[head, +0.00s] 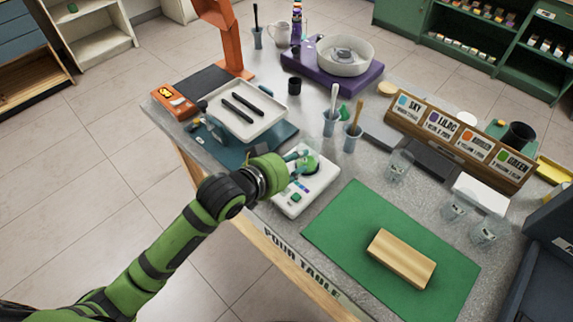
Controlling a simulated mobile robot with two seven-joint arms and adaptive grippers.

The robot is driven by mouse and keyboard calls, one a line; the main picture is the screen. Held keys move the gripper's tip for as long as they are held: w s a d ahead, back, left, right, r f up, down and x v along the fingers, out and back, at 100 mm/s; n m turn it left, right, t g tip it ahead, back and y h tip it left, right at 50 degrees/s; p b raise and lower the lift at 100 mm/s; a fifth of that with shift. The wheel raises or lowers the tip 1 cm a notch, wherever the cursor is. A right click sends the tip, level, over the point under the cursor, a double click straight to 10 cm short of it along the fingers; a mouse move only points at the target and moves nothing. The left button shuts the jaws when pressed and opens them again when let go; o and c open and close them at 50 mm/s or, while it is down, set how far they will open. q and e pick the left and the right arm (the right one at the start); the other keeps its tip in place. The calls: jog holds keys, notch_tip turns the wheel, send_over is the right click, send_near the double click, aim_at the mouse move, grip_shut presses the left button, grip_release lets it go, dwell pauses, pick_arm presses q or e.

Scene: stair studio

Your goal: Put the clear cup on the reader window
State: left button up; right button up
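The reader (303,193) is a small white device with buttons at the front edge of the table, left of the green mat. A round green patch (310,164) shows at its far end, with a faint clear outline like a cup around it. My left gripper (302,157) is right at this patch, its fingers beside or around the clear outline. Whether they grip a cup, and whether it touches the reader, I cannot tell. Other clear cups stand to the right: one behind the mat (399,166) and two near the right edge (455,206), (487,233). My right gripper is not in view.
A wooden block (402,258) lies on the green mat (345,225). Blue cups with sticks (353,137) stand just behind the reader.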

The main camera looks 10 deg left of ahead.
pick_arm(q)
jog(key=v, duration=0.3)
jog(key=shift+s+a+r, duration=0.15)
jog(key=shift+s, duration=0.1)
dwell(1.7)
grip_shut()
